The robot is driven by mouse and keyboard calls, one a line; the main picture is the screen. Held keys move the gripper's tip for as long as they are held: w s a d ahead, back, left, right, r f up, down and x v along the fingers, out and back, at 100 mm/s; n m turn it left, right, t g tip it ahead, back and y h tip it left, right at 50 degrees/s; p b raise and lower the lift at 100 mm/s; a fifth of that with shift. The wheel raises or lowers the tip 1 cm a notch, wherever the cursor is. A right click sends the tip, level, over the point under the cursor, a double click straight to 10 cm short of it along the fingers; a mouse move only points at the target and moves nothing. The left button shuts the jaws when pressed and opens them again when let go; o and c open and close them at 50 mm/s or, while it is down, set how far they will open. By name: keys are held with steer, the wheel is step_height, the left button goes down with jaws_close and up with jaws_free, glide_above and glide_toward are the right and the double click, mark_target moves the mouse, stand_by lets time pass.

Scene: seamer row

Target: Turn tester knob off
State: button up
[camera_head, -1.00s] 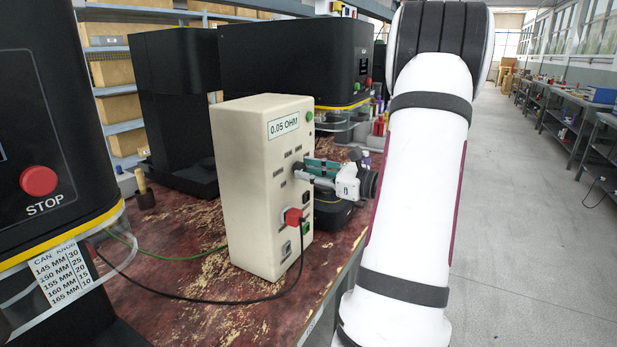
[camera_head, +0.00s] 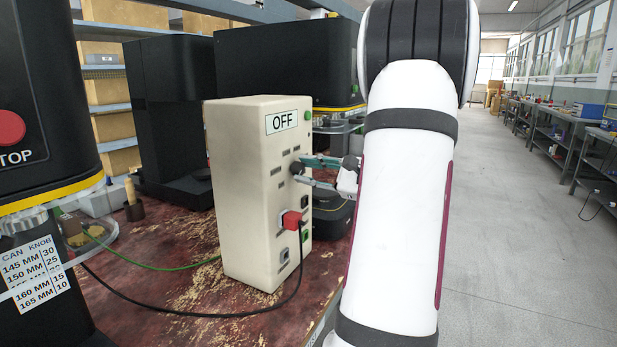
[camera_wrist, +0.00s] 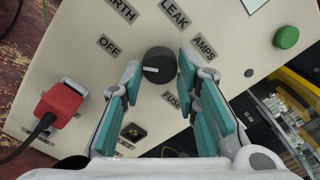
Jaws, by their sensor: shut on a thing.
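The cream tester box (camera_head: 240,200) stands upright on the worn red bench top, and its display (camera_head: 281,121) reads OFF. The black tester knob (camera_head: 296,168) is on its front panel. In the wrist view the knob (camera_wrist: 158,66) sits between my fingertips, and its white mark points left towards the OFF label (camera_wrist: 109,46). LEAK, AMPS and FUSE labels lie around it. My gripper (camera_head: 309,171) is shut on the knob with its teal-padded fingers; it also shows in the wrist view (camera_wrist: 160,76). My arm hides part of the scene behind it.
A red plug (camera_head: 292,219) with a black cable is in the panel below the knob. A green button (camera_wrist: 286,37) is on the panel. Black machines (camera_head: 165,110) stand behind and at left. The aisle floor (camera_head: 520,230) at right is clear.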

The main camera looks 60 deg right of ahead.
stand_by(0.4)
steer(key=o, duration=1.2)
steer(key=shift+c, duration=0.2)
steer(key=s, duration=1.2)
steer(key=shift+d, duration=0.45)
